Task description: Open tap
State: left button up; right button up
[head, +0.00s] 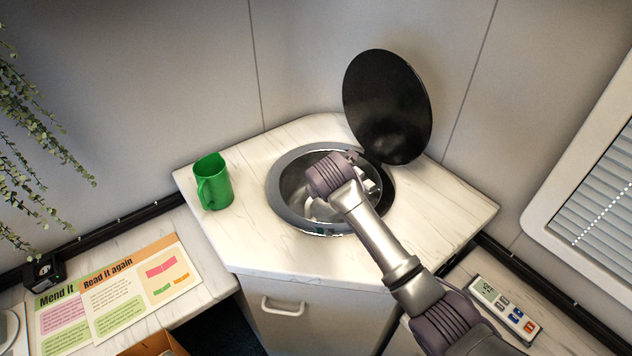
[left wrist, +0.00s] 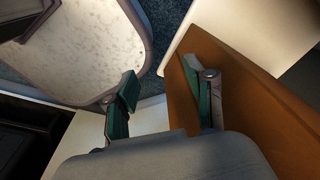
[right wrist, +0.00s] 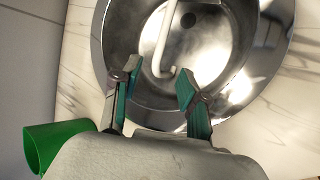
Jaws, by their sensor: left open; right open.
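The round metal sink (head: 287,183) is set in the corner worktop. In the right wrist view a thin white tap spout (right wrist: 165,38) reaches across the sink bowl (right wrist: 215,60). My right gripper (right wrist: 158,74) is open, with the spout's end showing between its fingertips; I cannot tell whether it touches. In the head view my right arm covers much of the sink, and I cannot clearly make out the tap. My left gripper (left wrist: 165,84) is open and empty in the left wrist view, away from the sink.
A black round lid (head: 388,105) stands raised behind the sink. A green jug (head: 216,183) stands left of the sink and shows in the right wrist view (right wrist: 52,143). A remote (head: 504,308) lies at lower right. An orange-brown surface (left wrist: 235,105) is beside my left gripper.

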pick_arm(q)
jog(key=f+b, duration=0.1)
jog(key=s+d+f+b, duration=0.1)
jog(key=f+b, duration=0.1)
pick_arm(e)
jog(key=x, duration=1.3)
pick_arm(q)
jog(key=shift+s, duration=0.25)
pick_arm(e)
jog(key=shift+d, duration=0.15)
jog(key=shift+c, duration=0.5)
grip_shut()
